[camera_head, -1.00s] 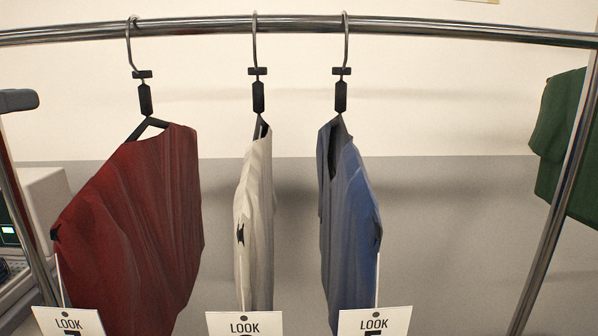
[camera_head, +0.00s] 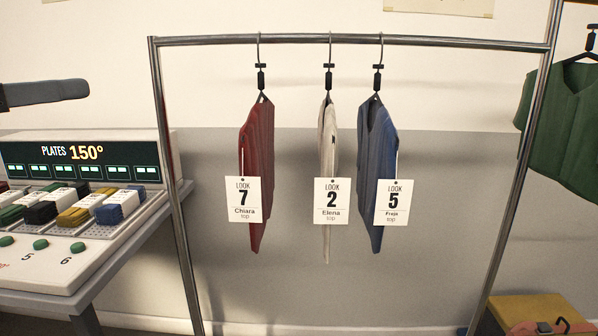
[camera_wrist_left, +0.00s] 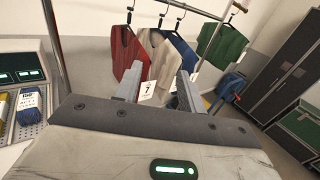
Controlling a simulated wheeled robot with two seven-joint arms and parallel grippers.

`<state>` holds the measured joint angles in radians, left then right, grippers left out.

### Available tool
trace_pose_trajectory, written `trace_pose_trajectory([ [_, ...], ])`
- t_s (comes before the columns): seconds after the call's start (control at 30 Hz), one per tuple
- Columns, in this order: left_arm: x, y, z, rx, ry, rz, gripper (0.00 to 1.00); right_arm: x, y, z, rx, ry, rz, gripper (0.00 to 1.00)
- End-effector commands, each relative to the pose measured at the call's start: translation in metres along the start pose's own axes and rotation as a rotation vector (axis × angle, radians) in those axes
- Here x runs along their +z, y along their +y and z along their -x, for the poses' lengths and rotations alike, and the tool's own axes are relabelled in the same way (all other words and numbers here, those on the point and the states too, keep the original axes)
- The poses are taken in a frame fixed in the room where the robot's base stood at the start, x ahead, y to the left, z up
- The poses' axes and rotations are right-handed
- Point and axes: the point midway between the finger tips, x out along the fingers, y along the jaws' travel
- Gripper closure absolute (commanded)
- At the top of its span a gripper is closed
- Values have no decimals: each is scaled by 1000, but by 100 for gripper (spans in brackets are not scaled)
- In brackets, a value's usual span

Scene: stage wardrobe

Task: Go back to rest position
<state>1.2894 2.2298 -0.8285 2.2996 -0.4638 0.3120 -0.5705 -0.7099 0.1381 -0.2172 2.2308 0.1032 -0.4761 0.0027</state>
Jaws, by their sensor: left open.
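In the head view, part of my left gripper (camera_head: 60,91) comes in from the left edge, above the plate machine and left of the clothes rack. In the left wrist view its two fingers (camera_wrist_left: 160,78) stand apart with nothing between them; the rack's garments are beyond them. The left gripper is open and empty. My right gripper is in neither view.
A chrome rack (camera_head: 350,41) holds a red top (camera_head: 258,145), a cream top (camera_head: 327,155) and a blue top (camera_head: 379,150), tagged 7, 2 and 5. A plate machine (camera_head: 78,135) stands left. A green top (camera_head: 567,120) hangs right, above a yellow box (camera_head: 525,308).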

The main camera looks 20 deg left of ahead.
Motion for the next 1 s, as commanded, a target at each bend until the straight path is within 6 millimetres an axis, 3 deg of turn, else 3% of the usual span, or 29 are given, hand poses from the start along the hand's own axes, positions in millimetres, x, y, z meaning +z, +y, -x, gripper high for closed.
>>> trace_pose_trajectory([
  [0.37, -42, -35, -78, -198, 75, 294, 60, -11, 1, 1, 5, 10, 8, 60],
  [0.57, -88, -66, -126, -310, 133, 607, 60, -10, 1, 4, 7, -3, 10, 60],
  [0.8, -185, -115, -175, -341, 210, 1332, 60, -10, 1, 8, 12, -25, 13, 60],
  [1.0, -284, -141, -177, -138, 214, 2019, 60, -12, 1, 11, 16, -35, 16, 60],
])
